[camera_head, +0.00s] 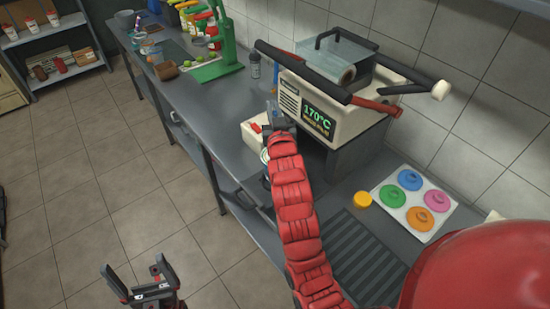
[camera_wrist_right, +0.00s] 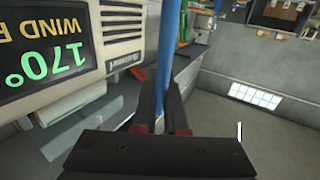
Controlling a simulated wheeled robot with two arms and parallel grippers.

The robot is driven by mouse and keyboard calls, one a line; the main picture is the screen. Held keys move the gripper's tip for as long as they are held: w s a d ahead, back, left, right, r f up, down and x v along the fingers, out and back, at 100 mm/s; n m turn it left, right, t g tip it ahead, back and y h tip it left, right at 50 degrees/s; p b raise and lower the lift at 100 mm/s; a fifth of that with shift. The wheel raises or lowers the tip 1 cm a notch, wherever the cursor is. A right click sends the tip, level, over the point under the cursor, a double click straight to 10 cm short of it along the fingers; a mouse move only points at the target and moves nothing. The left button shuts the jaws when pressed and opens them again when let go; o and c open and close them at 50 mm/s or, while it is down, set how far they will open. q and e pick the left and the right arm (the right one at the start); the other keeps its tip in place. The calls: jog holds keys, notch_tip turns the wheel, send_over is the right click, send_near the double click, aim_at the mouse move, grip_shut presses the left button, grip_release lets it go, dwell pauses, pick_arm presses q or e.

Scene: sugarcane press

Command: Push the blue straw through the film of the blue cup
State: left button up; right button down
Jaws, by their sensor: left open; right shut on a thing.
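My right gripper (camera_head: 277,121) is over the counter in front of the white sealing machine. In the right wrist view, its two fingers (camera_wrist_right: 163,122) are shut on the blue straw (camera_wrist_right: 163,50), which runs up out of the picture. The straw's lower end is hidden behind the gripper. In the head view only a small bluish bit shows at the gripper. I cannot make out the blue cup or its film; my red right arm covers much of the counter there. My left gripper (camera_head: 140,274) is open and empty, low over the tiled floor.
The sealing machine (camera_head: 290,102) shows 170°C, with its dark handles sticking out. A mat with coloured lids (camera_head: 413,203) and a yellow lid (camera_head: 363,200) lie to the right. A green press (camera_head: 225,50) stands further back.

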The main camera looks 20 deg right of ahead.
notch_tip(320, 180, down, 5)
jog(key=b, duration=0.3)
jog(key=shift+f+b, duration=0.15)
jog(key=shift+b, duration=0.2)
dwell(0.3)
jog(key=c, duration=0.9)
grip_release()
notch_tip(320, 180, up, 7)
jog(key=p, duration=0.1)
dwell(0.3)
dwell(0.4)
